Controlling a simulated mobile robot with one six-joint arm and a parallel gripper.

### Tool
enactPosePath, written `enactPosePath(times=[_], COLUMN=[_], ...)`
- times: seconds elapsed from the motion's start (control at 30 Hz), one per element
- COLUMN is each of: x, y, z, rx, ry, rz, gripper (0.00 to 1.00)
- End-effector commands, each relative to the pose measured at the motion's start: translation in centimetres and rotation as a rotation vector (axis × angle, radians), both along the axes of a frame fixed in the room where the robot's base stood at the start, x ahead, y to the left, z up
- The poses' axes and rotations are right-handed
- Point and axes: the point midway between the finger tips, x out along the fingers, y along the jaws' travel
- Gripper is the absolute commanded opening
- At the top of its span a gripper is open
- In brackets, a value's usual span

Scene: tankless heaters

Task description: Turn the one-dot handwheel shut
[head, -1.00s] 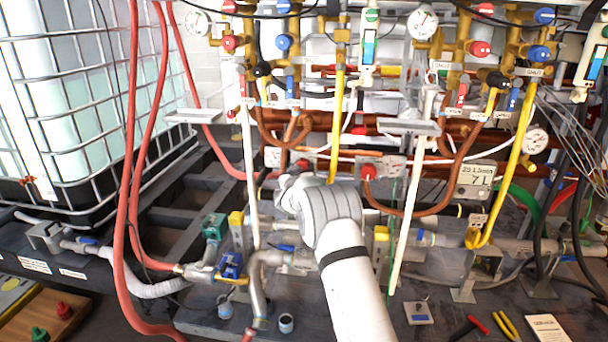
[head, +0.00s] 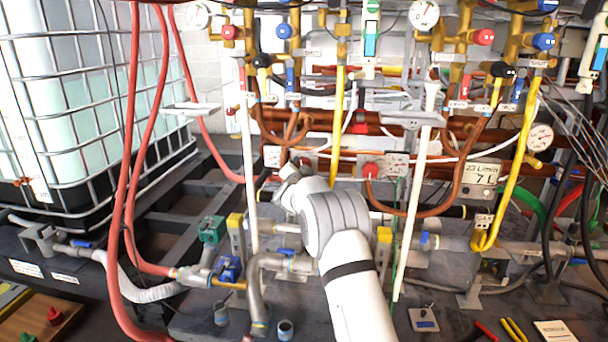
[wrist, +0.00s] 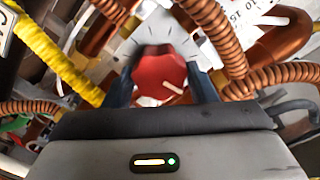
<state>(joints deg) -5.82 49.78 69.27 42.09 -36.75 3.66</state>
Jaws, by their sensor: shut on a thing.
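In the wrist view a red handwheel (wrist: 160,75) with a white pointer mark sits in front of a grey plate with dark tick marks. My gripper (wrist: 163,88) has one dark finger on each side of it and is shut on it. I cannot make out any dots on it. In the head view my gripper (head: 287,172) reaches in at the lower pipes, and its fingertips are hidden. A second red handwheel (head: 371,171) with a white label plate (head: 397,165) stands to the right, apart from my gripper.
Copper coils (wrist: 205,25) and a yellow hose (wrist: 62,50) run close around my gripper. White upright pipes (head: 407,210) and a yellow pipe (head: 338,125) stand near the arm. Red hoses (head: 128,190) hang at left. Loose tools (head: 514,329) lie at the lower right.

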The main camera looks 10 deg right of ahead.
Motion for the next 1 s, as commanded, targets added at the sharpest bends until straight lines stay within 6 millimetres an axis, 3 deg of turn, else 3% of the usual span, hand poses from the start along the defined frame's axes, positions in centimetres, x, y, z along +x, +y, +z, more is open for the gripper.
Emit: enactPosePath(times=[0.4,0.87,0.9,1.0], x=[-0.01,-0.03,-0.03,-0.03], y=[-0.34,-0.61,-0.62,-0.63], z=[0.41,0.43,0.43,0.36], rx=[0.147,0.160,0.160,0.159], ry=[-0.057,-0.061,-0.061,-0.060], rz=[-0.005,-0.009,-0.009,-0.010], gripper=[0.29,0.29,0.52,0.60])
